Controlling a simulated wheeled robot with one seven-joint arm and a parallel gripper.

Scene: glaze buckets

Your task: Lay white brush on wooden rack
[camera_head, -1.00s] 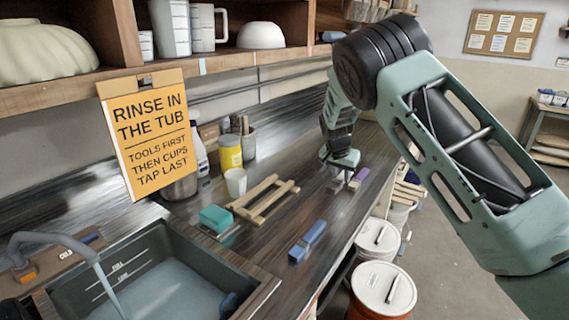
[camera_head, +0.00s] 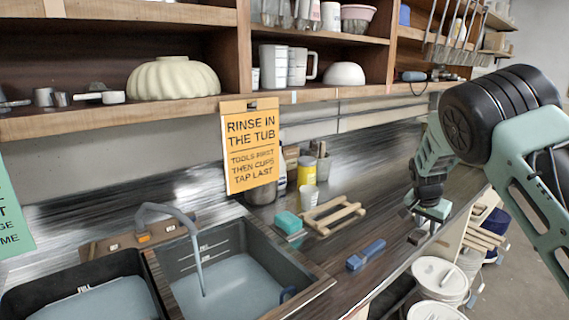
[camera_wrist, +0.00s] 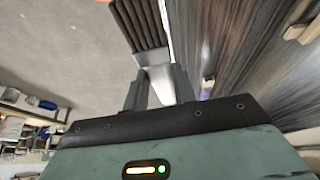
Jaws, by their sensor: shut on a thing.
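My gripper (camera_head: 428,220) is over the right part of the counter. In the wrist view my gripper (camera_wrist: 158,88) is shut on the white brush (camera_wrist: 156,76). Its pale handle is between the fingers and its dark, ridged head (camera_wrist: 140,25) sticks out beyond them. In the head view the dark head (camera_head: 418,237) shows just below my gripper; the handle is hidden there. The wooden rack (camera_head: 320,226), a slatted frame, lies on the counter to the left of my gripper, apart from the brush. A corner of pale wood (camera_wrist: 305,27) shows in the wrist view.
A blue block-like tool (camera_head: 366,254) lies in front of the rack. A teal sponge (camera_head: 288,222), white cup (camera_head: 309,197) and yellow container (camera_head: 306,172) stand near it. A purple item (camera_wrist: 207,90) is near my gripper. The sink (camera_head: 240,285) is left; lidded buckets (camera_head: 438,280) stand below the edge.

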